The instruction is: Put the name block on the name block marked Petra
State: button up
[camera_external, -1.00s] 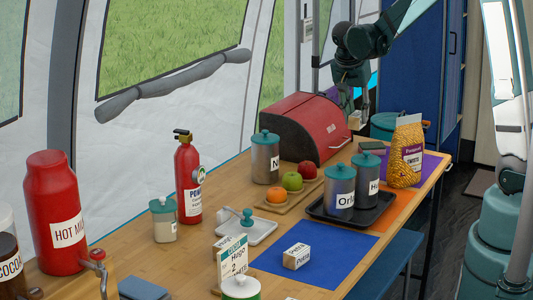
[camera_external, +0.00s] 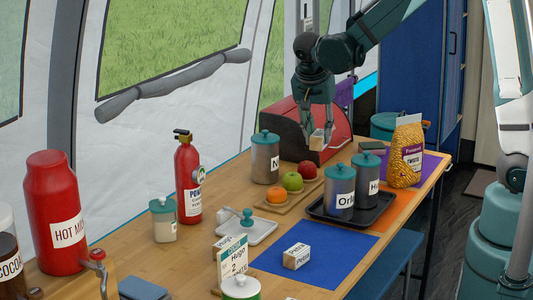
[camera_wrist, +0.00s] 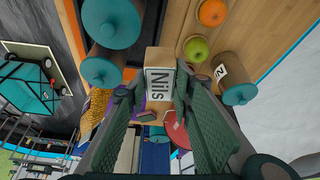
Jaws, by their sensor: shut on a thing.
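My gripper (camera_external: 318,135) is shut on a small wooden name block (camera_external: 317,143), held in the air in front of the red bread bin, above the apples. In the wrist view the held block (camera_wrist: 159,82) shows a white label reading "Nils" between the fingers. The name block marked Petra (camera_external: 296,256) lies on the blue mat (camera_external: 335,258) near the front of the table, with labels on its top and front. It stands clear of my gripper, to the lower left. I cannot make it out in the wrist view.
A fruit board (camera_external: 290,204), another canister (camera_external: 265,158) and a white dish (camera_external: 262,232) are nearby. The mat around the Petra block is clear.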

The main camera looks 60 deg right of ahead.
jog(key=s+a+n+p, duration=0.1)
jog(key=s+a, duration=0.2)
jog(key=a, duration=0.8)
jog(key=s+a+n+t, duration=0.1)
jog(key=s+a, duration=0.3)
jog(key=a, duration=0.6)
jog(key=s+a+n+p, duration=0.1)
jog(key=s+a, duration=0.2)
jog(key=a, duration=0.8)
jog(key=shift+s+f, duration=0.1)
jog(key=shift+f, duration=2.35)
jog(key=b, duration=0.2)
send_near(297, 246)
jog(key=shift+d, duration=0.9)
jog(key=shift+w, duration=0.25)
jog(key=shift+f+b, duration=0.3)
jog(key=shift+f, duration=1.75)
jog(key=shift+f, duration=0.1)
